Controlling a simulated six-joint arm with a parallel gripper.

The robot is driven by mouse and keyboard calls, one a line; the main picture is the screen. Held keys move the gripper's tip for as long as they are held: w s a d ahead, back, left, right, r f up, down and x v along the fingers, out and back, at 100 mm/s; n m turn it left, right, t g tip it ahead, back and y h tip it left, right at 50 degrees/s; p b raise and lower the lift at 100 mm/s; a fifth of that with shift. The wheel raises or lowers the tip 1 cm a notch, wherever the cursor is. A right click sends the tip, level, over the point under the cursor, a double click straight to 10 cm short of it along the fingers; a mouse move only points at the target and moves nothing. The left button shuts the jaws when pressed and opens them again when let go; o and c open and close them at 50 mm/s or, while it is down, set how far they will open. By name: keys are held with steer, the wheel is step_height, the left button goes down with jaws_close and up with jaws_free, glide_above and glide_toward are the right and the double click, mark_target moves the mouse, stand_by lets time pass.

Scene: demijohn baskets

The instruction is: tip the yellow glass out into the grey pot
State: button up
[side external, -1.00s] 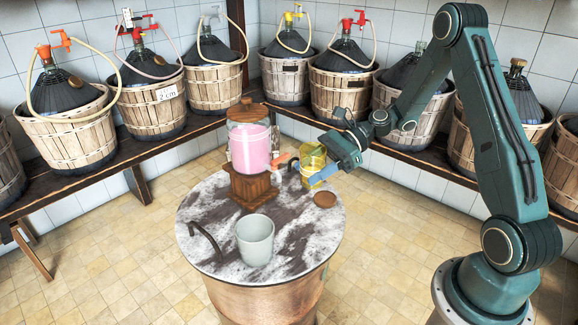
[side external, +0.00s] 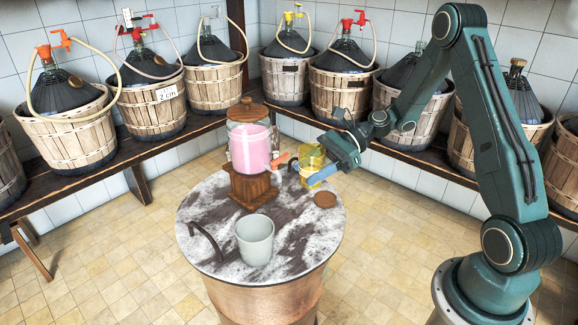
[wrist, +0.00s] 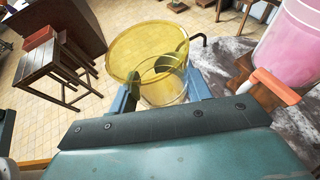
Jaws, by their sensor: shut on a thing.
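The grey pot (side external: 255,240) stands upright at the front of the marble top, apart from the glass and nearer the side camera. Its inside looks pale, and its bottom is hidden.
A dispenser of pink liquid (side external: 250,148) with an orange tap (side external: 280,160) stands on a wooden block close left of the glass. A brown disc (side external: 325,200) lies on the marble top (side external: 205,225). A dark curved handle (side external: 205,238) is left of the pot. Basketed demijohns line the benches behind.

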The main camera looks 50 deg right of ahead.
steer(key=w+a+f+m+t+h, duration=0.2)
steer(key=w+a+f+m+t, duration=0.1)
steer(key=a, duration=0.4)
steer(key=shift+w+a+f+m+t+h, duration=0.4)
steer(key=shift+w+f, duration=0.45)
steer(key=shift+w, duration=0.45)
steer(key=shift+f, duration=0.2)
step_height(320, 180, down, 5)
steer(key=d+n+g+h, duration=0.3)
steer(key=g+h, duration=0.1)
steer(key=h, duration=0.7)
steer(key=shift+s+f, duration=0.2)
steer(key=shift+s, duration=0.15)
stand_by(0.8)
